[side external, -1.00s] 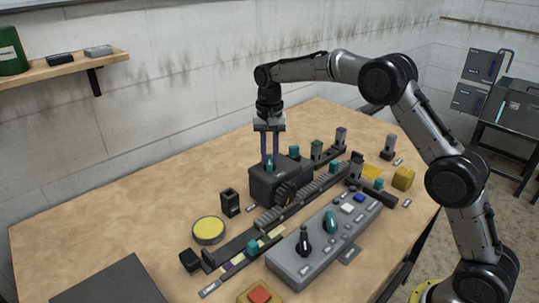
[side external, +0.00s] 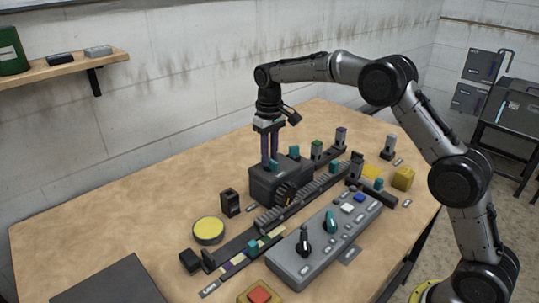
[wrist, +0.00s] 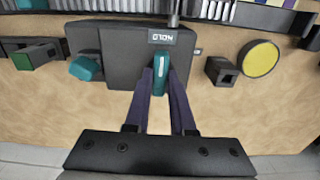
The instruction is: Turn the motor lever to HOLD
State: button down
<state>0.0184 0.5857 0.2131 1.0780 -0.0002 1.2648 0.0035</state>
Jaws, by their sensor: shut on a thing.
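The motor box (side external: 265,186) is a dark grey block at the back of the mechanism. Its teal motor lever (wrist: 160,92) stands between my fingers in the wrist view, in line with the upside-down HOLD label (wrist: 161,36) on the box. My gripper (side external: 270,163) points down at the box and is shut on the lever, with a finger (wrist: 146,98) on either side. The lever's base is partly hidden.
A second teal piece (wrist: 85,68) is at the box's other side. A yellow round pad (side external: 208,230) and a dark hollow post (side external: 230,203) stand to the left. A grey control panel (side external: 325,238) with levers lies in front. Bare table lies behind the box.

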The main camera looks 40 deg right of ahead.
dwell(0.4)
jog(key=c, duration=0.8)
grip_release()
jog(key=shift+o, duration=0.2)
jog(key=shift+r, duration=0.1)
notch_tip(320, 180, up, 14)
